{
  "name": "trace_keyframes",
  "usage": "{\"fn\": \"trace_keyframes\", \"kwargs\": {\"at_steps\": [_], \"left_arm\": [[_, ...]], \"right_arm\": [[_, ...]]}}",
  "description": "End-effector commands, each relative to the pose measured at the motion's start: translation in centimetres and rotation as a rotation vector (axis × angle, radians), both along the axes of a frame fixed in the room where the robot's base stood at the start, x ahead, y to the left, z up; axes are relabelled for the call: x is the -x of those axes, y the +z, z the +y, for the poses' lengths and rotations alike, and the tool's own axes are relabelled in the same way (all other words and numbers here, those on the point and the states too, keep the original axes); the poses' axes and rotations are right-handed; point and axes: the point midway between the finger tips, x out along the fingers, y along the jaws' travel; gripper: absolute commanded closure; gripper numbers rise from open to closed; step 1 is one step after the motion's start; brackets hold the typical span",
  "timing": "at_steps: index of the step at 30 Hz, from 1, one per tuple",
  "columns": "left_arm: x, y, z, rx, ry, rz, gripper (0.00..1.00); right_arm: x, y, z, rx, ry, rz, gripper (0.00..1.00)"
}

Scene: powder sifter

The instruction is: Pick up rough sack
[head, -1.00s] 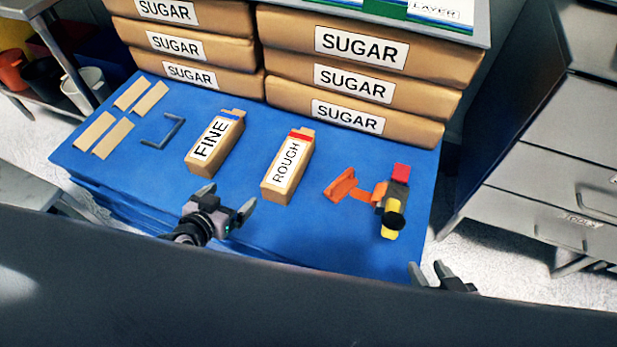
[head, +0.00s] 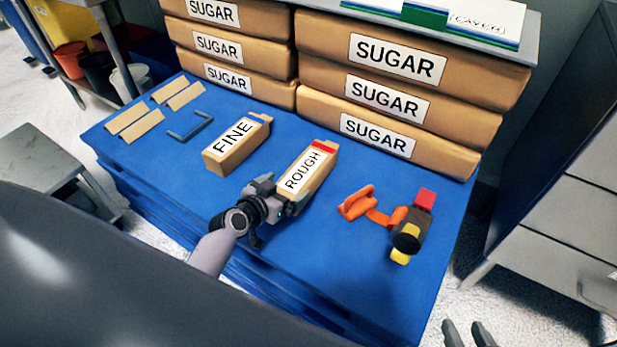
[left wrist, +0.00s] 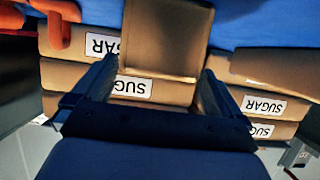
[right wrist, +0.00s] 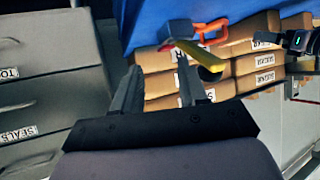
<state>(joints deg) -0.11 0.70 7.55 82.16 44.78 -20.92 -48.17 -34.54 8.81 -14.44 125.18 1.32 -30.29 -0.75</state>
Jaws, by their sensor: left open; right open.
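The rough sack (head: 307,172) is a small brown box-like pack with a white ROUGH label and a red strip. It lies on the blue table, right of the fine sack (head: 237,143), which has a blue strip. My left gripper (head: 285,193) is open at the sack's near end. In the left wrist view the sack (left wrist: 167,38) is ahead, between the finger directions; I cannot tell whether the fingers touch it. My right gripper (head: 470,335) is open and empty, off the table's front right; its fingers also show in the right wrist view (right wrist: 165,92).
An orange, black and yellow tool (head: 408,235) lies right of the rough sack. Stacked SUGAR sacks (head: 395,98) line the back of the blue table (head: 345,260). Cardboard strips (head: 134,117) and a grey bracket (head: 190,127) lie at the left. Drawers (head: 560,240) stand at the right.

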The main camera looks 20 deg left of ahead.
Motion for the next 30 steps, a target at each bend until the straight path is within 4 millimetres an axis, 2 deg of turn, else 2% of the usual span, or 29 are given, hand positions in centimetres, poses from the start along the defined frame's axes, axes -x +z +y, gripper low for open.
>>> {"fn": "trace_keyframes", "kwargs": {"at_steps": [12, 21, 23, 24, 29, 30], "left_arm": [[-4.2, -2.1, -0.8, 0.001, 0.000, 0.000, 0.00], [-4.5, -2.1, -0.9, 0.000, 0.000, 0.001, 0.00], [-4.5, -2.1, -0.9, 0.000, 0.000, 0.001, 0.16], [-4.5, -2.1, -0.9, 0.000, 0.000, 0.001, 0.29], [-4.5, -2.1, -0.9, -0.001, 0.000, 0.001, 0.81], [-4.8, -1.6, -0.8, -0.001, 0.002, -0.010, 0.83]], "right_arm": [[-0.5, 0.3, 1.2, -0.006, 0.029, -0.042, 0.57], [-0.5, 0.6, 1.2, -0.006, 0.032, -0.047, 0.57], [-0.5, 0.6, 1.2, -0.006, 0.032, -0.047, 0.57], [-0.5, 0.6, 1.2, -0.006, 0.032, -0.047, 0.57], [-0.5, 0.6, 1.2, -0.006, 0.032, -0.046, 0.57], [-0.5, 0.7, 1.2, -0.006, 0.032, -0.046, 0.57]]}}
